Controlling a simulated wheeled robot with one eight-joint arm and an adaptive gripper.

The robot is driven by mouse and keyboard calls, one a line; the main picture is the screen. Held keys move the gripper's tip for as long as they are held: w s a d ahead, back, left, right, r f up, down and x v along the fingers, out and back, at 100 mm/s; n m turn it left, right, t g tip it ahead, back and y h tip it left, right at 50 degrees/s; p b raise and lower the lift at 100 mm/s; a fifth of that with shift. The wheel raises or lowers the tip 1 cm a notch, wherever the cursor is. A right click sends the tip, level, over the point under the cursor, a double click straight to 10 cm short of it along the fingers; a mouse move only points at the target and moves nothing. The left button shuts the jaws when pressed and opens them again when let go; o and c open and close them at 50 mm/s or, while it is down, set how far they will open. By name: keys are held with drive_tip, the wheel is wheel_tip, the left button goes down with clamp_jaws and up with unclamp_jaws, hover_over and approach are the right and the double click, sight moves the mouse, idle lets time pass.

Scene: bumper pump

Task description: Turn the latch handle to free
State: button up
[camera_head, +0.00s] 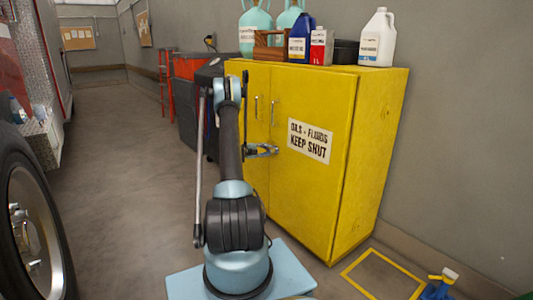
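A yellow cabinet (335,195) labelled "OILS + FLUIDS KEEP SHUT" stands right of the middle. Two slim upright metal handles show on its front, a left one (256,107) and a right one (274,113). Neither is marked as a latch. My gripper (275,150) is in front of the doors, below the handles and left of the label. It is small in the picture, and I cannot tell whether its fingers are open, shut or touching the door. My arm hides part of the left door. A blue part with a yellow top (437,285) is cut off at the lower right.
Bottles, a wooden crate (269,44) and a white jug (377,38) stand on the cabinet. A vehicle wheel (33,225) is at the left. A dark bin (190,130) and red ladder (166,85) are behind. The aisle floor (115,150) is clear.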

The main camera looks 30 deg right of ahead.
drive_tip(key=shift+s, duration=0.1)
drive_tip(key=v, duration=1.2)
idle(0.4)
